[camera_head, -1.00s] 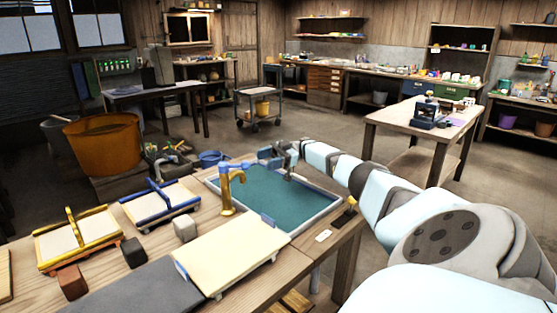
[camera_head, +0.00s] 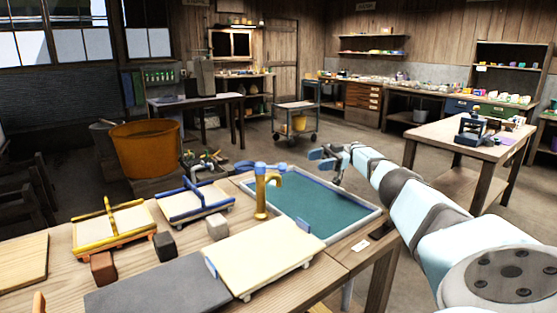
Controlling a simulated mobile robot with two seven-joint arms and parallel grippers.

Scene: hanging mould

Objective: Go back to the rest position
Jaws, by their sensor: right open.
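My right gripper (camera_head: 321,160) is open and empty, with its blue-tipped fingers pointing left in the picture. It is raised, and shows just past the far right edge of the teal-filled vat (camera_head: 345,232). My right arm reaches in from the lower right, passing in front of the floor between the two tables. My left gripper is not in view.
The wooden bench bears a yellow-framed mould (camera_head: 82,242), a blue-framed mould (camera_head: 168,213), a brass tap (camera_head: 262,195), a cream board (camera_head: 262,255) and a dark grey sheet (camera_head: 160,293). A side table (camera_head: 440,140) stands to the right. Floor between is clear.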

